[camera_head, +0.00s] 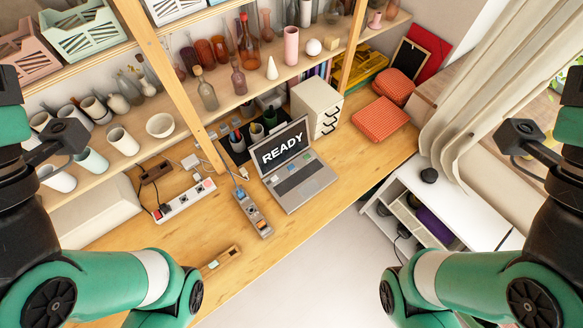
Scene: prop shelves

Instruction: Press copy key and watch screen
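An open laptop (307,185) stands on the wooden desk, its lid tilted back. Its dark screen (283,147) shows the word READY in white letters. A few small pale, blue and dark patches lie on its keyboard deck; which one is the copy key is too small to read. A narrow grey device with a blue part (253,212) lies just left of the laptop. My green and black arms stand at the left and right sides of the view, both apart from the laptop. Neither gripper's fingertips are visible.
A white power strip (187,201) with cables lies left on the desk (218,222). A wooden shelf post (175,85) rises behind, with crowded shelves of cups and bottles. A white drawer box (318,103) stands behind the laptop.

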